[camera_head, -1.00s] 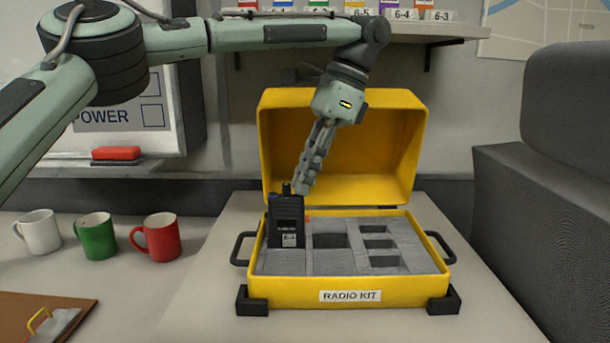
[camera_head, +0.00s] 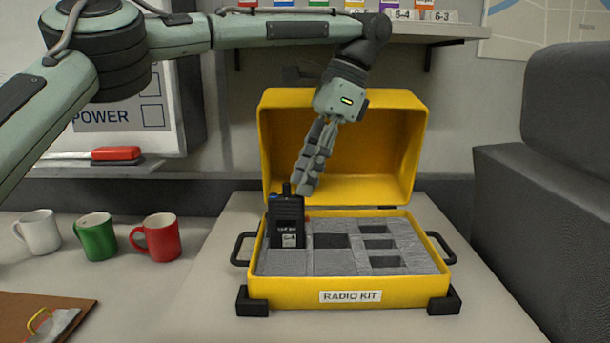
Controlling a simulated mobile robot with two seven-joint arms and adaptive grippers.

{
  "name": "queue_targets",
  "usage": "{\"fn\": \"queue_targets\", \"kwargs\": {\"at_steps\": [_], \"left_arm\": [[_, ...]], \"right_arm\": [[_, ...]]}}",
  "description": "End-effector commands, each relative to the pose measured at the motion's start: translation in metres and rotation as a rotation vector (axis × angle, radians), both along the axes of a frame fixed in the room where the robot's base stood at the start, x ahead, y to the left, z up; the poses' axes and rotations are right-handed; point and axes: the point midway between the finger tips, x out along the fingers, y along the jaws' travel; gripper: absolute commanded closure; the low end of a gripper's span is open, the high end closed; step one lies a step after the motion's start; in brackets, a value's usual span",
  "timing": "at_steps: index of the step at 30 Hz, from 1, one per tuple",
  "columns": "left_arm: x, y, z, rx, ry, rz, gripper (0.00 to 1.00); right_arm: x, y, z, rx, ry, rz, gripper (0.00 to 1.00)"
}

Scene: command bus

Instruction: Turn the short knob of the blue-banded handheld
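A black handheld radio (camera_head: 286,222) stands upright in the left foam slot of the yellow radio kit case (camera_head: 350,291). A small blue part (camera_head: 272,196) shows at its top left corner. A short dark stub (camera_head: 286,189) rises from its top; I cannot tell if it is the short knob or an antenna. My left gripper (camera_head: 304,189) points down, with its fingertips just above and beside the radio's top right. Its fingers overlap from this angle, so their opening and any contact are unclear. My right gripper is out of view.
The case's open lid (camera_head: 390,150) stands behind the gripper. The grey foam has several empty slots right of the radio. White (camera_head: 40,232), green (camera_head: 95,237) and red (camera_head: 161,238) mugs stand left. A clipboard (camera_head: 25,308) lies at front left.

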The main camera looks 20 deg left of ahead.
Motion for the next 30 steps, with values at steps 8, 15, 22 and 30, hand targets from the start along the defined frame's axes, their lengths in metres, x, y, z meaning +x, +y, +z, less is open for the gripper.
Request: {"fn": "queue_targets", "kwargs": {"at_steps": [8, 15, 22, 30], "left_arm": [[0.01, -0.016, 0.046, 0.005, -0.01, 0.002, 0.67], [0.013, -0.022, 0.063, 0.004, -0.004, 0.001, 0.67], [0.013, -0.023, 0.065, 0.001, -0.003, 0.0, 0.67], [0.014, -0.024, 0.057, -0.012, 0.009, -0.006, 0.67]], "right_arm": [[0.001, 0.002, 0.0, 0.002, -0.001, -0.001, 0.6], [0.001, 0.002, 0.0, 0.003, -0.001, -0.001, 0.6], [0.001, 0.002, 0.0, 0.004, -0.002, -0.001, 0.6], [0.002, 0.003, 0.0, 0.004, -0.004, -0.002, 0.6]]}}
